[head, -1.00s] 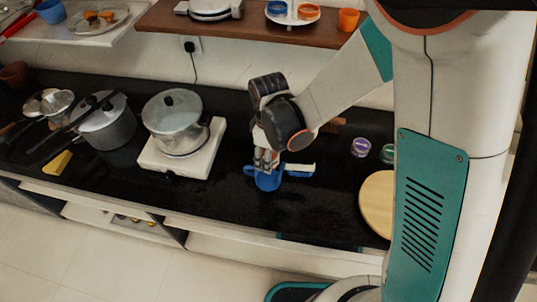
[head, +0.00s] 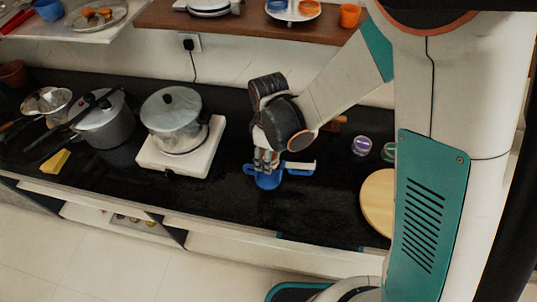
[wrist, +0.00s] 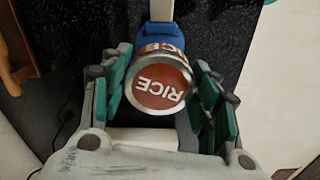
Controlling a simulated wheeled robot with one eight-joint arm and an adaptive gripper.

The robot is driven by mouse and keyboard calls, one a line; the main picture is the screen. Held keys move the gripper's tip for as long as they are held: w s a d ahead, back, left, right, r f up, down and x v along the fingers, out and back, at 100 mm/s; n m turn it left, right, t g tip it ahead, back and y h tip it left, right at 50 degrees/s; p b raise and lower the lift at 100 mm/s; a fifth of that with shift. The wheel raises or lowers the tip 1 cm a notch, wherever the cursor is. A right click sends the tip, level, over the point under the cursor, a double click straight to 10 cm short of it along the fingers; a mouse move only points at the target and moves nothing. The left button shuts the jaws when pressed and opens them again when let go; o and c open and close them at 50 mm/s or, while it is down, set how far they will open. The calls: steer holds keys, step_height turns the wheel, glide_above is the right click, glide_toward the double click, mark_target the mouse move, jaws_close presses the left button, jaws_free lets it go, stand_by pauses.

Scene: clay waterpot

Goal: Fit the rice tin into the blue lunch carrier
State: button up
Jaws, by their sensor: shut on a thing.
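The rice tin (wrist: 160,88) is a silver can with a brown band and a brown top marked RICE. In the wrist view it sits between the fingers of my gripper (wrist: 160,92), which is shut on it. The blue lunch carrier (head: 269,182) stands on the dark counter directly below my gripper (head: 266,163) in the head view. A blue and white handle part sticks out to its right. The carrier (wrist: 146,31) also shows behind the tin in the wrist view. The tin cannot be made out in the head view, and how deep it sits relative to the carrier is unclear.
A pot (head: 172,118) on a white stove (head: 155,160) stands left of the carrier. A round wooden board (head: 378,205) and two small jars (head: 362,146) lie to the right. The counter in front of the carrier is clear. A brown shelf (head: 240,25) runs behind.

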mark_target(269, 178)
steer(key=shift+f+b, duration=1)
stand_by(0.7)
steer(key=shift+f+b, duration=0.35)
steer(key=shift+f+b, duration=1.2)
steer(key=shift+f, duration=0.05)
stand_by(0.6)
steer(key=shift+f+b, duration=0.3)
steer(key=shift+f, duration=0.05)
steer(key=shift+f+b, duration=1.2)
stand_by(0.7)
steer(key=shift+f+b, duration=0.35)
steer(key=shift+f, duration=0.1)
steer(key=o, duration=1.3)
